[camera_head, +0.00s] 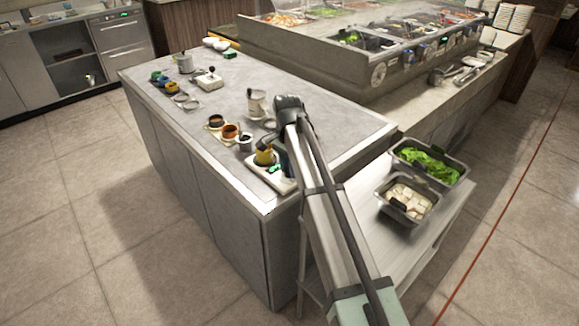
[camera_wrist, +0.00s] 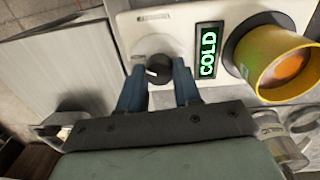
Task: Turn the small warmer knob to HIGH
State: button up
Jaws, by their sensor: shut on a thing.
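The small warmer (camera_wrist: 265,14) is a pale box on the counter near its front corner; it also shows in the head view (camera_head: 262,177). Its dark round knob (camera_wrist: 157,68) has a white pointer mark and sits on a pale round dial. A display (camera_wrist: 208,52) beside the knob reads COLD in green. A yellow pot (camera_wrist: 280,65) with orange-brown contents stands on the warmer. My gripper (camera_wrist: 158,75) has its blue fingers shut on the knob, one on each side. In the head view my arm hides the knob.
Metal pans of lettuce (camera_head: 430,163) and white pieces (camera_head: 408,199) rest on a lower shelf at right.

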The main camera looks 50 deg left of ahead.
aim_at(288, 168)
jog(key=o, duration=1)
jog(key=shift+o, duration=0.2)
notch_tip(288, 168, up, 14)
jog(key=shift+a, duration=0.35)
jog(key=shift+f, duration=0.1)
